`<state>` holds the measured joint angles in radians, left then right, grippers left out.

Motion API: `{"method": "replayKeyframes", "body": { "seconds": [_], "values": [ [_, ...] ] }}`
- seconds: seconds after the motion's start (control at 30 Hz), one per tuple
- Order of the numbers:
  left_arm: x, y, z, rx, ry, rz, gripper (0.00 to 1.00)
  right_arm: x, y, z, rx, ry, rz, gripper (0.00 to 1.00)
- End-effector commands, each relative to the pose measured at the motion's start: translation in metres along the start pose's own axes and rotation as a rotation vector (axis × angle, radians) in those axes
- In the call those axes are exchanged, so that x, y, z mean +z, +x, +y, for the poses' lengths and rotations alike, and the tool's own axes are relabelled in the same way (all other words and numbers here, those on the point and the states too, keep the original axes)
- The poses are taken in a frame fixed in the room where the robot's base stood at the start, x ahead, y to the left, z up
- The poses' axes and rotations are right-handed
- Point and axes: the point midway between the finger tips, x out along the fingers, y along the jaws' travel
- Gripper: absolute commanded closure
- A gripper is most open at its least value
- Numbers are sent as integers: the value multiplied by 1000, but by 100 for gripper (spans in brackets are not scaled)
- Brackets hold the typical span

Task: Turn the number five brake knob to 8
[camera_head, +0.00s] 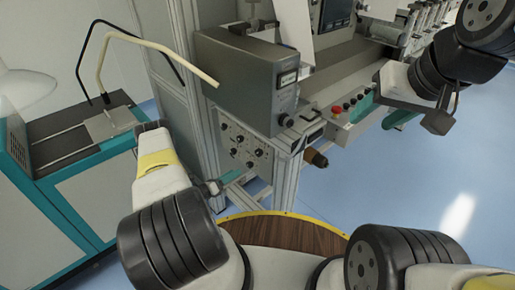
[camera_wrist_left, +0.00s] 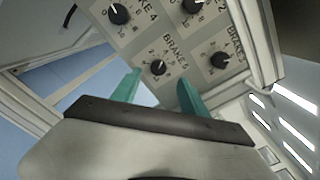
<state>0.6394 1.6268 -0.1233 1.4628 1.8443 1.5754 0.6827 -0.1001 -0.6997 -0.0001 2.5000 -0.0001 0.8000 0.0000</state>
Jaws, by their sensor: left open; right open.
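The knob panel (camera_head: 246,143) is on the front of the machine's lower frame. In the left wrist view, the small black number five brake knob (camera_wrist_left: 157,67) has its dial marks and the label "BRAKE 5" beside it. Its exact setting is too small to read. My left gripper (camera_wrist_left: 158,78) is open, with its teal fingertips either side of and just below this knob in the picture. I cannot tell how far they are from the panel. In the head view my left gripper (camera_head: 240,176) is at the panel's lower edge. My right gripper (camera_head: 367,125) is open and empty, away at the right.
The brake 4 knob (camera_wrist_left: 118,13) and brake 3 knob (camera_wrist_left: 218,60) are close by on the panel. A grey box (camera_head: 245,80) with a display stands above. A red button (camera_head: 336,109) is to the right. A teal cabinet (camera_head: 95,190) stands at left.

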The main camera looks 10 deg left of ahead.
Motion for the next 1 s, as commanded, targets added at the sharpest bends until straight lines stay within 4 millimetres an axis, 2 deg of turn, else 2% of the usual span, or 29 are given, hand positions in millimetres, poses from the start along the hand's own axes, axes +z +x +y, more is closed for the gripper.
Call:
{"method": "replayKeyframes", "body": {
  "seconds": [0.13, 0.4, 0.53, 0.7, 0.93, 1.0],
  "values": [
    [-3, 9, 2, 5, -9, -8, 48, 0, 0, 0, 0, 0, 0, 48],
    [-3, 52, 1, 3, -7, -5, 48, 0, 0, 0, 0, 0, 0, 48],
    [-3, 68, 2, 4, -7, -5, 48, 0, 0, 0, 0, 0, 0, 48],
    [-3, 76, 2, 5, -8, -6, 48, 0, 0, 0, 0, 0, 0, 48],
    [-3, 76, 2, 6, -8, -6, 48, 0, 0, 0, 0, 0, 0, 48],
    [-3, 76, 2, 6, -8, -6, 62, 0, 0, 0, 0, 0, 0, 48]
  ]
}}
